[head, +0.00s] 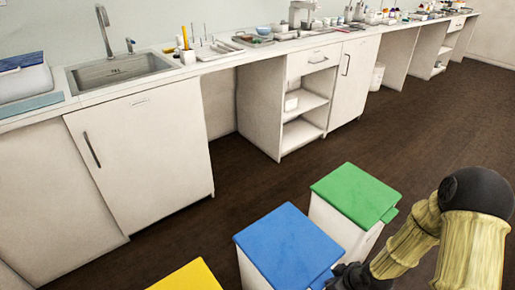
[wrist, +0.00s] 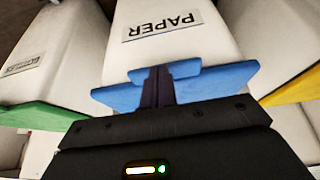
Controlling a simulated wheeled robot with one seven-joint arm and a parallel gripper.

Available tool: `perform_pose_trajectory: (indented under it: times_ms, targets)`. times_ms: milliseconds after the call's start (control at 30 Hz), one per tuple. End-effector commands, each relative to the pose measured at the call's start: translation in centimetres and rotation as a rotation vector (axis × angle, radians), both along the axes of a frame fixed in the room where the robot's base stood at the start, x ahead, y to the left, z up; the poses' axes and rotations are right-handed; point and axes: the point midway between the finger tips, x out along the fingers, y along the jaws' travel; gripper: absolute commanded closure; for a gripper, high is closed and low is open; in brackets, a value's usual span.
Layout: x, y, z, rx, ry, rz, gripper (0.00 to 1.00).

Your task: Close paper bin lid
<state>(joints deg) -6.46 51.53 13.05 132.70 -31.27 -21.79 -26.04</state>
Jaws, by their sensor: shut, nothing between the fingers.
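The paper bin (wrist: 165,25) is white with a "PAPER" label, upside down in the wrist view. Its blue lid (head: 285,245) lies flat over the bin's top in the head view, with no gap that I can see. The lid's front edge and tab (wrist: 210,80) show in the wrist view. My gripper (wrist: 157,85) is shut and empty, its fingertips in front of the tab. I cannot tell whether they touch it. In the head view my gripper (head: 345,276) is dark, partly cut off, at the blue lid's right corner.
A green-lidded bin (head: 355,194) and a yellow-lidded bin (head: 188,277) stand on either side. A white counter with a sink (head: 118,72) and cabinets (head: 145,150) runs behind. Brown floor between the bins and cabinets is clear.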

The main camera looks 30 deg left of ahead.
Motion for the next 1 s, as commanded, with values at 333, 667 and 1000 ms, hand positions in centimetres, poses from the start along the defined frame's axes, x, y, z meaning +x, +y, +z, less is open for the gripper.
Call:
perform_pose_trajectory:
  times_ms: [333, 667, 1000]
  targets:
    - [-0.7, -0.3, -1.5, -0.019, 0.025, 0.006, 1.00]
    - [-0.7, -0.4, 0.8, -0.014, 0.016, 0.004, 1.00]
    - [-1.4, -2.5, 4.8, -0.001, -0.003, 0.000, 1.00]
